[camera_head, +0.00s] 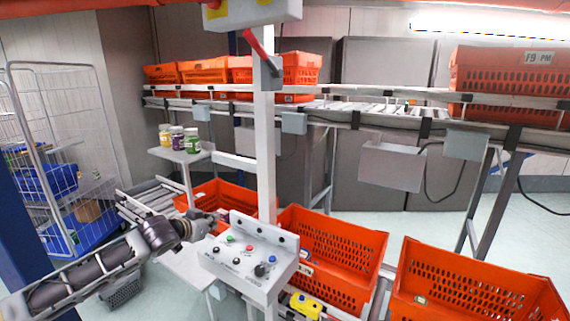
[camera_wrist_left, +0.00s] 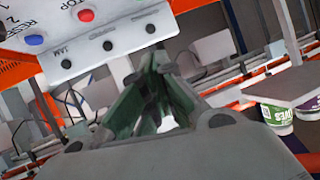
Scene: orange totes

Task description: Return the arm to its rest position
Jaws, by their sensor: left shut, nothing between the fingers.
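My left arm comes in from the lower left in the head view. Its gripper (camera_head: 219,216) is at the left edge of the grey control box (camera_head: 245,262), close to it; whether they touch I cannot tell. In the left wrist view the gripper (camera_wrist_left: 152,62) is shut, its green-grey fingers meeting at the tips with nothing between them. The control box (camera_wrist_left: 120,50) with red and blue buttons fills the upper left of that view, just beyond the fingers. My right gripper is in neither view.
Orange totes (camera_head: 330,262) stand around the control box's post (camera_head: 265,150). Several jars (camera_head: 177,138) stand on a small shelf (camera_head: 182,155) behind the arm. A wire cage trolley (camera_head: 62,165) is at left. A conveyor (camera_head: 360,112) with more totes runs across the back.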

